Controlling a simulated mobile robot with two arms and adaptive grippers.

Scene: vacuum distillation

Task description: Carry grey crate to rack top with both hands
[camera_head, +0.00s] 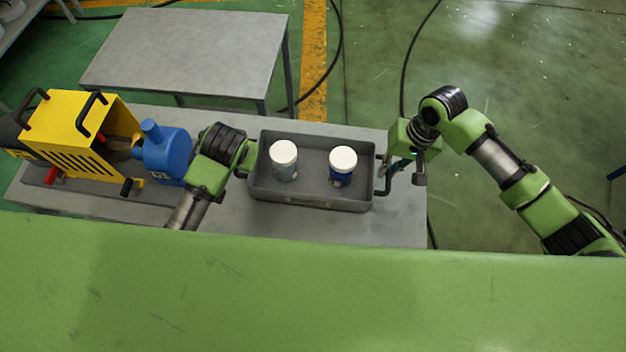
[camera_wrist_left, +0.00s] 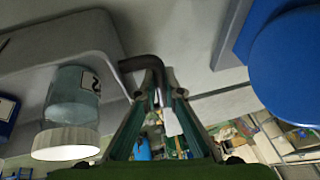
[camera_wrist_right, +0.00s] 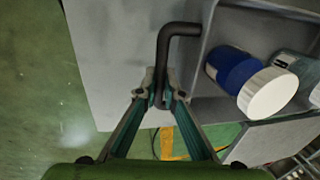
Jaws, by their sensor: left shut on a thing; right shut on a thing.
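The grey crate (camera_head: 312,201) is at the middle of the head view, level, over the right part of a grey tabletop (camera_head: 405,225). I cannot tell whether it touches it. It holds a grey-blue jar (camera_head: 284,172) and a blue jar (camera_head: 341,180), both with white lids and upright. My left gripper (camera_wrist_left: 158,92) is shut on the crate's left black handle (camera_wrist_left: 142,62); in the head view its fingertips are mostly hidden. My right gripper (camera_head: 388,178) is shut on the right handle, which shows in the right wrist view (camera_wrist_right: 165,50).
A yellow machine (camera_head: 78,135) and a blue pump-like part (camera_head: 165,155) stand left of my left arm on the same tabletop. A separate grey table (camera_head: 190,50) with a bare top stands behind. Black cables lie on the green floor.

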